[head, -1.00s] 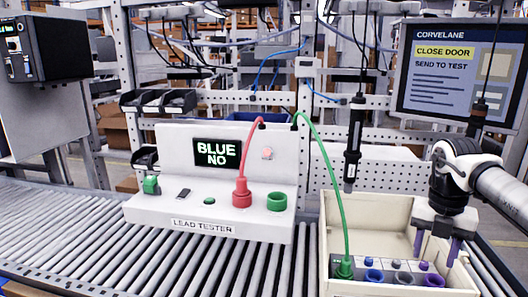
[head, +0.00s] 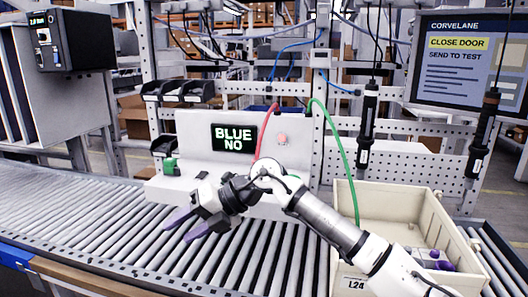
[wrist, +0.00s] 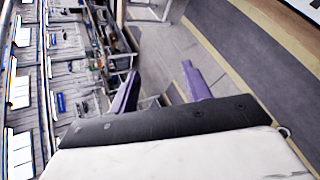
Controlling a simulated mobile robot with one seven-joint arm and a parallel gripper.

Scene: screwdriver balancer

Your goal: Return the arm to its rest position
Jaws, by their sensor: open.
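My gripper (head: 185,225) is in the head view, in front of the lead tester (head: 190,130) and above the roller conveyor. Its two purple fingers are apart with nothing between them, and they point to the lower left. In the wrist view the fingers (wrist: 160,92) are also spread and empty. My arm reaches in from the lower right, across the front of the cream bin (head: 400,200). It hides the lower front of the tester and part of the bin.
The tester's display (head: 234,138) reads "BLUE NO". Two dark hanging tools (head: 367,130) hang behind the bin. Conveyor rollers (head: 90,215) at left are clear. A screen (head: 472,65) reads "CLOSE DOOR, SEND TO TEST".

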